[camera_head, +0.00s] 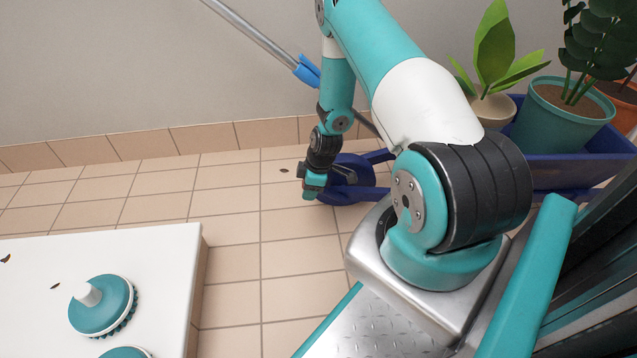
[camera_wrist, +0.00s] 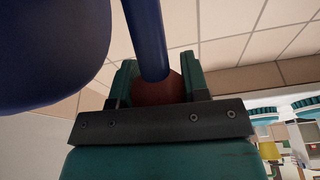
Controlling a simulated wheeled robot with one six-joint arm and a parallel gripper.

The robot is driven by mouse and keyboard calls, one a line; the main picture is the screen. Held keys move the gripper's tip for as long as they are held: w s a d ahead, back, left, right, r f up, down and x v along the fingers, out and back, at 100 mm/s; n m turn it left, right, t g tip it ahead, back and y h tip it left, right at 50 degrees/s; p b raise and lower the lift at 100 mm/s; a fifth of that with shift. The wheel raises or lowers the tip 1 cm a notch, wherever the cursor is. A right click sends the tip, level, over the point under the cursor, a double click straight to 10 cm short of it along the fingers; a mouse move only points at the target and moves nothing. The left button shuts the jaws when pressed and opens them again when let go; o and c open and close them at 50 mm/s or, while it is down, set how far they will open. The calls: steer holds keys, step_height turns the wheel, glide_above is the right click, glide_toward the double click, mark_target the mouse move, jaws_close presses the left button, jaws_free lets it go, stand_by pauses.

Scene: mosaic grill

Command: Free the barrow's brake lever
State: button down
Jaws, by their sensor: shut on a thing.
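The barrow (camera_head: 585,172) is dark blue, stands at the right in the head view and carries potted plants. Its blue wheel (camera_head: 352,188) is on the floor side nearest my gripper, partly behind it. My gripper (camera_head: 313,190) points down beside the wheel. In the wrist view my gripper (camera_wrist: 158,82) is shut on the reddish-brown end (camera_wrist: 160,92) of a dark blue bar (camera_wrist: 146,40), which looks like the brake lever. The lever's other end is out of view, and in the head view I cannot make the lever out.
A metal pole (camera_head: 255,32) with a blue clip (camera_head: 307,70) slants behind my arm. A white table (camera_head: 150,250) with teal round brushes (camera_head: 103,312) stands at lower left. The tiled floor (camera_head: 235,270) between is clear. The wall is close behind.

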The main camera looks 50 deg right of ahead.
steer(key=shift+w+a+r, duration=0.1)
steer(key=c, duration=0.6)
jaws_free()
steer(key=p+v, duration=0.8)
steer(key=v, duration=0.9)
steer(key=shift+r+p, duration=0.2)
steer(key=shift+p, duration=0.15)
